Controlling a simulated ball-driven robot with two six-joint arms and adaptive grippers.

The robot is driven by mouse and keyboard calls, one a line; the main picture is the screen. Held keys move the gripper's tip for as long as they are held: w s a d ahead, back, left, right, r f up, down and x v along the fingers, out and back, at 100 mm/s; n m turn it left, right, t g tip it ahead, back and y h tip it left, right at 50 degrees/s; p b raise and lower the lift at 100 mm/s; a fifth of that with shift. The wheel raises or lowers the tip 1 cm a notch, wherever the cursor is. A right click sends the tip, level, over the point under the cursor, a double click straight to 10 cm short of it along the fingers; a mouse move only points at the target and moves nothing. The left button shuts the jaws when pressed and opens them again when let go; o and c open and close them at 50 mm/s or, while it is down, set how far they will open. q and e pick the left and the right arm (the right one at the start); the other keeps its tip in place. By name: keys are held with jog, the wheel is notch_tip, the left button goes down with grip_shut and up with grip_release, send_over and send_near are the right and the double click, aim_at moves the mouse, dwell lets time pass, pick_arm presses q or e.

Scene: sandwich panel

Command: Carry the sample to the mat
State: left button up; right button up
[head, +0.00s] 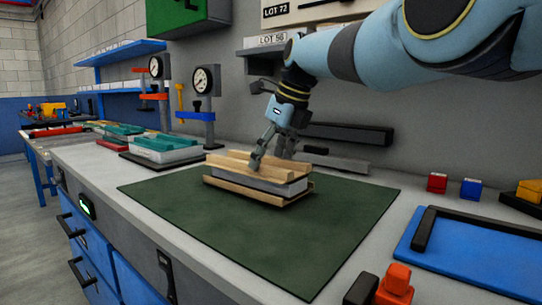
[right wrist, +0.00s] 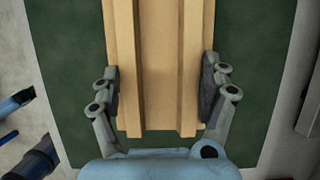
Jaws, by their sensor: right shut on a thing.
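The sample (head: 258,180) is a layered panel with a pale grey core between wooden boards, with wooden strips on top. It is over the dark green mat (head: 165,190) in the head view; I cannot tell whether its underside touches the mat. My right gripper (head: 268,158) reaches down onto it from behind. In the right wrist view, the fingers press on both long sides of the sample (right wrist: 158,70), with the green mat (right wrist: 80,60) below. The right gripper is shut on the sample. My left gripper is not in view.
A blue tray (head: 480,262) with a black bar lies at the right. Red and blue blocks (head: 437,183) stand behind it. An orange and black item (head: 395,285) is at the front edge. Dial gauges (head: 206,82) and teal-topped stacks (head: 165,146) stand at the left. The mat's front is clear.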

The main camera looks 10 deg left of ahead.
jog(key=shift+f, duration=0.4)
jog(key=o, duration=1)
jog(key=shift+o, duration=0.2)
